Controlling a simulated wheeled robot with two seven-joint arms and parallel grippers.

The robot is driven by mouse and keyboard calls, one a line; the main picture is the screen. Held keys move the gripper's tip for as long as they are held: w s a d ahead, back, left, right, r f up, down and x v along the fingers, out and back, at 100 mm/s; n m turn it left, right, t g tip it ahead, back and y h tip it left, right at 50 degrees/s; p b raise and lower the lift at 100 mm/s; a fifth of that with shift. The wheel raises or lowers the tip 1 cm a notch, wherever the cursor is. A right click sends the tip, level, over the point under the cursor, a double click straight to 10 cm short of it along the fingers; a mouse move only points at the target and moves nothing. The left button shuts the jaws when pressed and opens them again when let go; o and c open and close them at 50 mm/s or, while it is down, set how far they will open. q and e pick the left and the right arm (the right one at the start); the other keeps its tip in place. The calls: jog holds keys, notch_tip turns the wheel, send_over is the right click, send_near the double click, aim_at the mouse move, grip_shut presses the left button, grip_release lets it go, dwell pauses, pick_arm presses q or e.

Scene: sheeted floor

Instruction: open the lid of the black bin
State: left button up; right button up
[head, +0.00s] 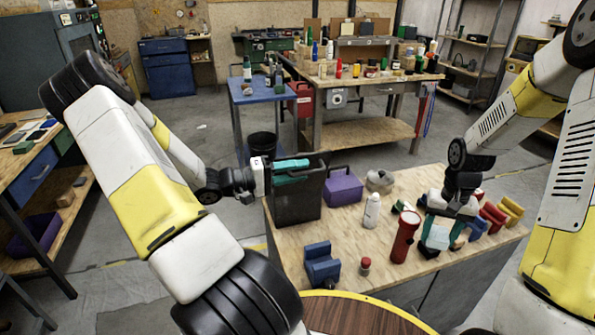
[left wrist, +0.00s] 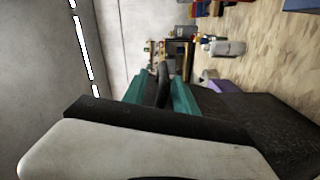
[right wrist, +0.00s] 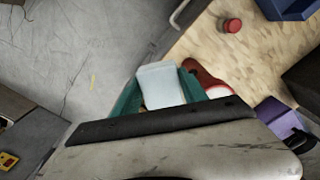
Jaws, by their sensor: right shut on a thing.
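The black bin (head: 296,205) stands upright at the table's back left corner; it also shows as a dark surface at the lower right of the left wrist view (left wrist: 268,125). My left gripper (head: 291,170) is at the bin's top, its teal fingers partly covering the lid, so the lid's state is hard to tell. In the left wrist view its fingers (left wrist: 160,95) are apart, with a dark upright bar between them; firm contact is not visible. My right gripper (head: 440,233) is shut on a pale box (right wrist: 160,85) above the table's right part.
A purple box (head: 342,190) stands right beside the bin. A white bottle (head: 371,211), red flashlight (head: 405,237), blue block (head: 321,265), red-capped jar (head: 365,266) and grey kettle-like item (head: 380,180) occupy the wooden tabletop (head: 293,247). Red and yellow items stand at right.

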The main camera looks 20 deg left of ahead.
pick_arm(q)
jog(key=v, duration=1.2)
dwell(0.3)
jog(key=s+d+r+m+g+y, duration=0.25)
jog(key=d+g, duration=0.25)
jog(key=d, duration=0.3)
jog(key=s+d+r+m+g+y, duration=0.2)
jog(key=s+d+r+g+y, duration=0.1)
jog(key=d+g, duration=0.3)
jog(key=s+d+r+t+y, duration=0.2)
jog(key=s+r+t+y, duration=0.1)
jog(key=r, duration=0.3)
jog(key=s+d+r+t+y, duration=0.3)
jog(key=s+r, duration=0.1)
jog(key=r, duration=0.1)
jog(key=shift+s+d+r+m+y, duration=0.3)
jog(key=shift+s+r+m+y, duration=0.05)
jog(key=shift+s+m, duration=0.1)
